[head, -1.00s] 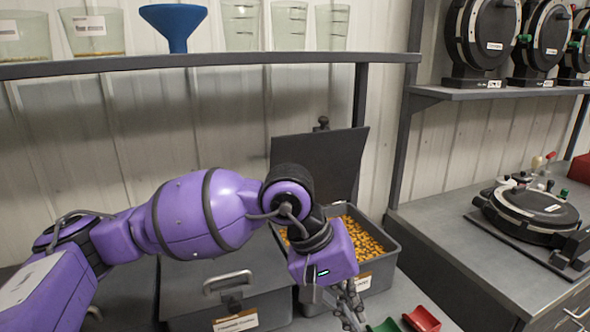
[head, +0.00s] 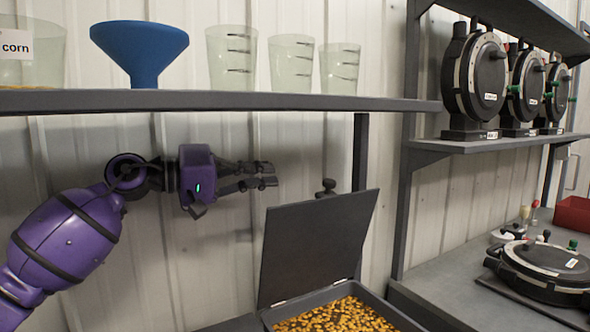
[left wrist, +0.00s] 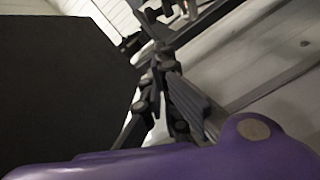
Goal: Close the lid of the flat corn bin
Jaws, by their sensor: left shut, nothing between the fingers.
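The flat corn bin (head: 392,312) stands at the bottom of the head view, holding yellow-orange corn. Its dark lid (head: 318,245) stands open, tilted back toward the wall, with a knob (head: 326,187) showing beyond its top edge. My left gripper (head: 272,175) is shut and empty, raised to the left of the lid and a little above its top edge, apart from it. In the left wrist view the gripper's fingers (left wrist: 165,95) show at the middle, and a dark flat panel (left wrist: 60,85), likely the lid, fills the left. My right gripper is not in view.
A shelf (head: 230,102) above my left gripper carries a blue funnel (head: 139,50) and several clear cups (head: 290,62). A shelf post (head: 360,150) stands behind the lid. Round black seed meters (head: 478,75) stand on the right shelf, and another (head: 548,265) lies on the right bench.

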